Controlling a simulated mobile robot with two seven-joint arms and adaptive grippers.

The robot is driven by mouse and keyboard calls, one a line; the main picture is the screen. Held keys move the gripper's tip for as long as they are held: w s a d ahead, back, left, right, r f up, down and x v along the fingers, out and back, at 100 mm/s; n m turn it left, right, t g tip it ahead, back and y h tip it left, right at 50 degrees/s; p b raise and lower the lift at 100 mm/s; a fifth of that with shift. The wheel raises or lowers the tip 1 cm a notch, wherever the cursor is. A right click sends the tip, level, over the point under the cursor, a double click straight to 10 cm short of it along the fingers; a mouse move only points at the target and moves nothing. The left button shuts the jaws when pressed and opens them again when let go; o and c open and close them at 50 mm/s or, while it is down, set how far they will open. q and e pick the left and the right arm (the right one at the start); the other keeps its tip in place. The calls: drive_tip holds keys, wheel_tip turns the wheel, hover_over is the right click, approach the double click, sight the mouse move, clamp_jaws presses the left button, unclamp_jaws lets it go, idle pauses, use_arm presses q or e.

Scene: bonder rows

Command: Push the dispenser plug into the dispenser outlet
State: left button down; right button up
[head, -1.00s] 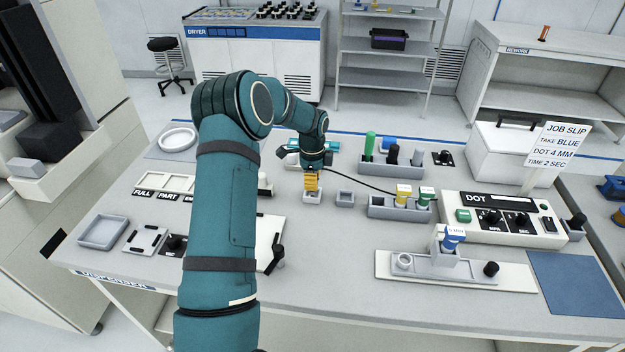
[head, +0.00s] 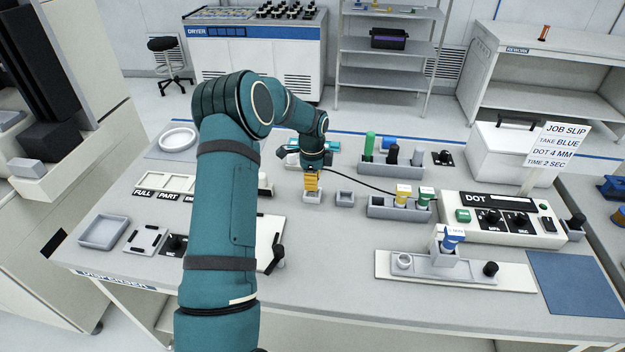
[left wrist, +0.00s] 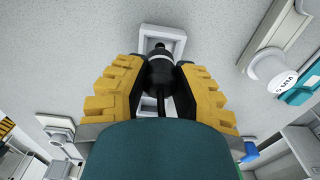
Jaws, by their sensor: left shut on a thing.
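My left gripper (head: 311,181) points down over the bench with its yellow fingers. In the left wrist view the fingers (left wrist: 160,88) are shut on the dispenser plug (left wrist: 159,72), a black body with a pale ring and a black cable. A small pale square socket (head: 312,198) is right below the fingertips, and its frame (left wrist: 147,36) shows around the plug's front end in the left wrist view. I cannot tell how deep the plug sits in it, or whether this socket is the dispenser outlet. My right gripper is not in view.
A second small grey square holder (head: 345,199) stands just right of the socket. The cable (head: 362,187) runs right towards the DOT controller (head: 485,236), passing behind a tray of capped bottles (head: 385,211). A white fixture plate (head: 510,279) lies in front.

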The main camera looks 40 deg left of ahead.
use_arm(q)
drive_tip(key=shift+f+b, duration=0.75)
drive_tip(key=shift+f, duration=0.65)
drive_tip(key=c, duration=0.7)
unclamp_jaws()
drive_tip(key=shift+c, duration=0.2)
drive_tip(key=shift+r, duration=0.15)
wheel_tip(320, 180, up, 12)
drive_tip(key=shift+f, duration=0.15)
